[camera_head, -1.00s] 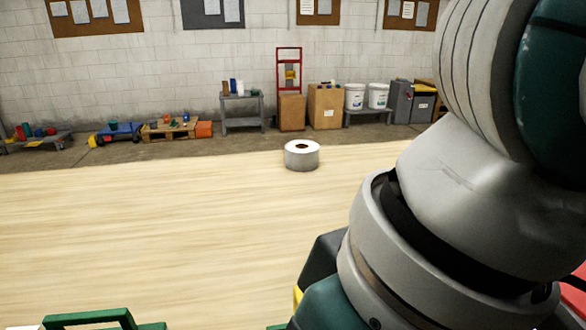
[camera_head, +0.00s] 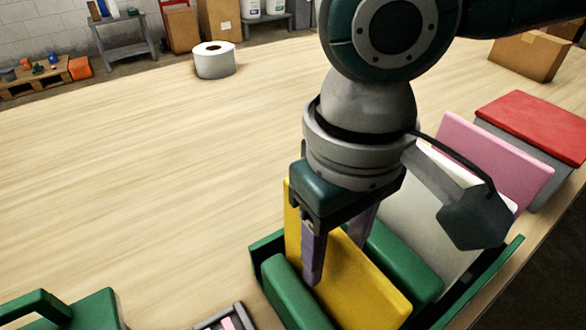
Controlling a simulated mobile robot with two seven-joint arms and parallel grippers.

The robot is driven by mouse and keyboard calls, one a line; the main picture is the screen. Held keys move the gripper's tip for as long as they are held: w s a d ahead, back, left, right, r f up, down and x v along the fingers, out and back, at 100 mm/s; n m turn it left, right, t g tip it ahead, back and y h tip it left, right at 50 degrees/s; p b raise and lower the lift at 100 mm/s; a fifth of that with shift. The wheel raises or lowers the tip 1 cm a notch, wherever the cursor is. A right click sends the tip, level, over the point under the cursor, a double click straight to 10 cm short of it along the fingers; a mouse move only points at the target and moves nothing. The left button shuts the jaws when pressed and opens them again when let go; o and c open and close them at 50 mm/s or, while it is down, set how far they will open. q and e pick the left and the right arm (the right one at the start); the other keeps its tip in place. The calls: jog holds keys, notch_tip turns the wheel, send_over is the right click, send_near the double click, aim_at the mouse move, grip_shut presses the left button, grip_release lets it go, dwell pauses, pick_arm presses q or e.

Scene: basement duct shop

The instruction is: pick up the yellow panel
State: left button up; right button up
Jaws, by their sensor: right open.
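The yellow panel (camera_head: 352,285) stands tilted in a green rack (camera_head: 262,247) at the front right of the table. Green padded dividers lie on both sides of it. My right gripper (camera_head: 338,255) points down over the panel's upper part. It is open, with one finger in front of the panel and the other behind it. The arm hides part of the panel's top edge. Whether the fingers touch the panel cannot be told. My left gripper is not in view.
A white and a pink panel (camera_head: 500,165) stand behind the yellow one. A red-topped block (camera_head: 535,125) and a cardboard box (camera_head: 530,55) are farther right. A white roll (camera_head: 215,60) stands at the back. The table's (camera_head: 130,170) middle is clear.

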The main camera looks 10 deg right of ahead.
aim_at(327, 283)
notch_tip(327, 283, down, 2)
jog(key=shift+f, duration=0.1)
grip_shut()
dwell(0.4)
jog(key=shift+a, duration=0.1)
